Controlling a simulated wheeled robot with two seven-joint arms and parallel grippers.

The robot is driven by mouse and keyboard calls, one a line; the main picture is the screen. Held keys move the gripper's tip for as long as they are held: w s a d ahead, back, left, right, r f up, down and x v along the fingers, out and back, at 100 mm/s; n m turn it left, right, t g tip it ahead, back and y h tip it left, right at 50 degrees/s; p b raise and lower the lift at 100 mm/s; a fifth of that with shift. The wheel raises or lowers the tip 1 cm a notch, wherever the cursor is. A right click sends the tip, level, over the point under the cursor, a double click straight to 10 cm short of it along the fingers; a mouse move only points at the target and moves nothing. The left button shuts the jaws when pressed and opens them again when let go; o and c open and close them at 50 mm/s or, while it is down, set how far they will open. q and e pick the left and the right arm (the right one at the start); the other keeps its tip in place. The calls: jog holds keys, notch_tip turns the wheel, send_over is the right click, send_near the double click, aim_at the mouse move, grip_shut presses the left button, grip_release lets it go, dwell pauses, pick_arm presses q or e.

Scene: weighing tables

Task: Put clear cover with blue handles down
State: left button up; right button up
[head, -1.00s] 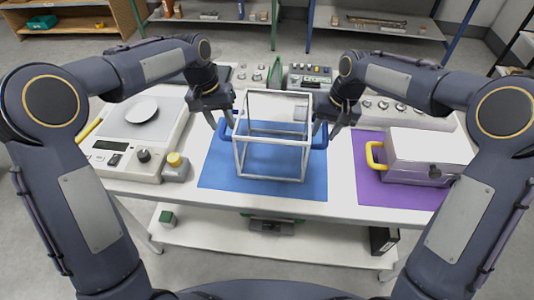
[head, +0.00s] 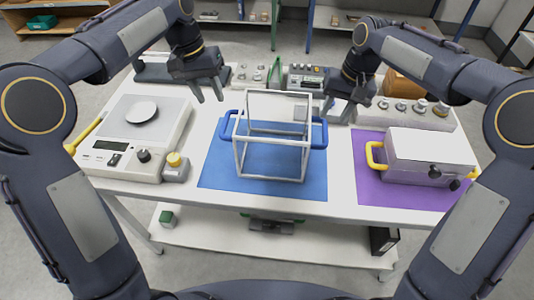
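The clear cover (head: 272,157) is a box with a whitish frame and see-through walls. It stands upright on the blue mat (head: 222,172). Its left blue handle (head: 226,126) and right blue handle (head: 319,134) both show and are free of my grippers. My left gripper (head: 209,97) is open and empty, above and to the left of the left handle. My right gripper (head: 338,111) is above and to the right of the right handle, apart from it. Its fingers look spread, and nothing shows between them.
A scale (head: 130,150) with a round pan stands at the left, with a yellow-topped block (head: 176,167) beside it. A silver box (head: 430,150) with yellow handles sits on a purple mat (head: 370,186) at the right. Weights and devices line the table's back.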

jog(key=shift+d+r, duration=0.25)
jog(key=shift+r, duration=0.9)
jog(key=shift+d+r, duration=0.2)
jog(key=shift+r, duration=0.95)
jog(key=shift+s, duration=0.1)
